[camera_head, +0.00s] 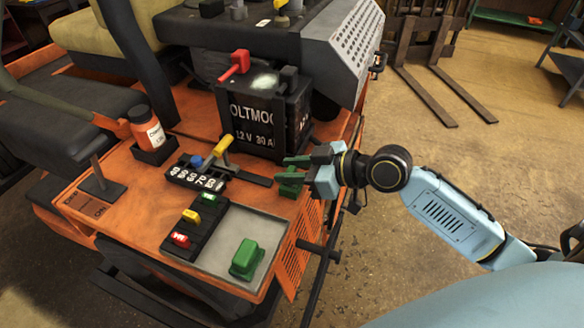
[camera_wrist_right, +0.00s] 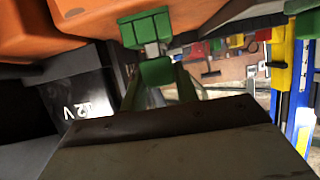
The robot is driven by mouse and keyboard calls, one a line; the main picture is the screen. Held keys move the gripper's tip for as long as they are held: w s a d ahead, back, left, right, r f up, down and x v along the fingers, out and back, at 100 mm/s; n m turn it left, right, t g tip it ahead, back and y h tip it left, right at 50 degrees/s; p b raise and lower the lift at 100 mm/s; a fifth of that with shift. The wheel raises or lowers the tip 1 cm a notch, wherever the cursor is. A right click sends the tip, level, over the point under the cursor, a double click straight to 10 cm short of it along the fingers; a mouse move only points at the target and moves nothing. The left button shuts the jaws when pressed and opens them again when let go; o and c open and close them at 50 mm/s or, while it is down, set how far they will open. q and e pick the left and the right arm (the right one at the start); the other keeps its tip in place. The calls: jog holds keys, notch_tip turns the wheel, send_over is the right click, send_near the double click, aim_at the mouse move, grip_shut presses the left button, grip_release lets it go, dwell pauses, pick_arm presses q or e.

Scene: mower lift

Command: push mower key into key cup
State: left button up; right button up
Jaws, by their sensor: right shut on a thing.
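My right gripper (camera_head: 294,172) is at the right edge of the orange mower deck, in front of the black battery box. Its narrow fingers point left and are shut on a small green piece, which I take for the mower key (camera_wrist_right: 157,72). In the wrist view the piece sits at the fingertips, with a short grey shaft beyond it. The shaft meets a larger dark green part (camera_wrist_right: 145,27) against the orange bodywork. I cannot tell whether this part is the key cup, or how deep the shaft sits. My left gripper is not in view.
The battery box (camera_head: 263,118) stands behind the gripper. A black block with a yellow lever (camera_head: 222,145) is to its left. A green block (camera_head: 246,258) lies on the grey tray (camera_head: 220,262). A bottle (camera_head: 147,127) stands at the left. The floor on the right is open before the forks.

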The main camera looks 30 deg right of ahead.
jog(key=shift+f+b, duration=0.4)
jog(key=shift+f, duration=0.15)
jog(key=o, duration=1)
jog(key=shift+o, duration=0.2)
jog(key=shift+s, duration=0.1)
jog(key=b+v, duration=0.2)
jog(key=v, duration=1.1)
jog(key=shift+r, duration=0.2)
